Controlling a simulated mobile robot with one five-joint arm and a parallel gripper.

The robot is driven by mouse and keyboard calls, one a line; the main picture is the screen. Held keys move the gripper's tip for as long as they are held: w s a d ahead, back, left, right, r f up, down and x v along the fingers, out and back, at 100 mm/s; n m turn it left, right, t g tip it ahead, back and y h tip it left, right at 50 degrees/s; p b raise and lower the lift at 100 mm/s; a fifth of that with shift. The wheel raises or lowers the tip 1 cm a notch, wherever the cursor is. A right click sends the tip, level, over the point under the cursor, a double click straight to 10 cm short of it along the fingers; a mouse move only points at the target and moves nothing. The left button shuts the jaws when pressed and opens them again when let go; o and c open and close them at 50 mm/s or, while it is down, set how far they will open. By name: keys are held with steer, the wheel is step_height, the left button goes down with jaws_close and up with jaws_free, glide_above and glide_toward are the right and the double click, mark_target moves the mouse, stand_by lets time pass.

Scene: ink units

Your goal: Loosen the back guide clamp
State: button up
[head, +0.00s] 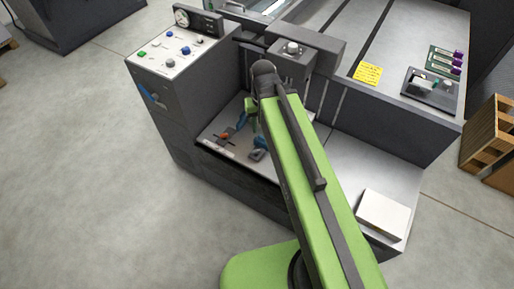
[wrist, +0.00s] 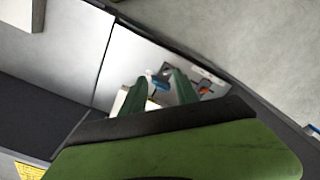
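In the head view, small blue parts (head: 258,150) and an orange-red part (head: 225,136) sit on the pale recessed bed of the grey machine, left of my green arm. I cannot tell for sure which is the back guide clamp. In the wrist view, my gripper (wrist: 159,77) has two dark green fingers standing apart, with nothing seen held. A blue lever-like part (wrist: 160,83) shows between the fingers; contact cannot be told. The orange-red part (wrist: 205,90) lies right of the right finger.
A control panel (head: 172,50) with coloured buttons and a gauge stands left of the bed. A dark bracket (head: 320,45) overhangs the bed's back. A white block (head: 383,214) lies on the right shelf. A yellow note (head: 367,73) is on the machine top. Floor at left is clear.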

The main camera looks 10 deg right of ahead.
mark_target(256, 151)
steer(key=w+f+m+b, duration=1.1)
steer(key=f+m+b, duration=0.15)
steer(key=m, duration=0.45)
steer(key=f+b, duration=0.5)
steer(key=f, duration=0.1)
steer(key=f+b, duration=0.5)
steer(key=b, duration=0.1)
steer(key=f+b, duration=0.5)
steer(key=f, duration=0.1)
steer(key=shift+s+f+b, duration=0.3)
steer(key=shift+f, duration=0.05)
steer(key=shift+r, duration=0.1)
